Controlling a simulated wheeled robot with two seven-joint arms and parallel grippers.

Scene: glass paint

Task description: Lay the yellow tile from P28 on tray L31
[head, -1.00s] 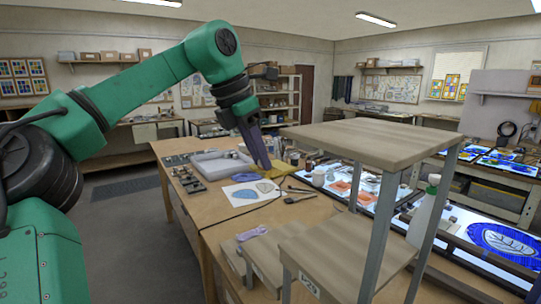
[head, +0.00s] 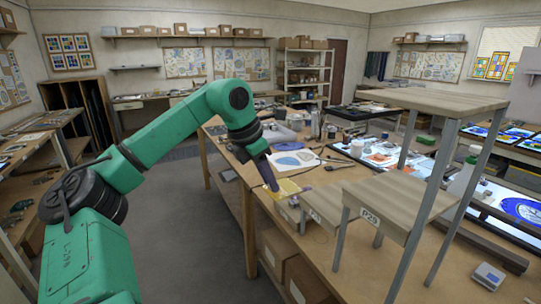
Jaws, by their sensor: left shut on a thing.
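My left gripper (head: 273,187) reaches down over the near-left part of the workbench, beside the lowest wooden step. I cannot tell whether the tile touches the bench. A pale shallow tray (head: 278,136) lies farther back on the bench, partly behind my arm; no L31 label is readable. A stepped wooden stand rises to the right; one step (head: 385,195) bears the label P29, and the label on the lower step (head: 326,203) is too small to read. My right gripper is not in view.
A tall wooden shelf (head: 432,101) on metal legs stands over the right of the bench. A paper with blue and tan shapes (head: 295,160) lies behind the gripper. Bottles, brushes and a lit glass panel crowd the right side. The floor left of the bench is clear.

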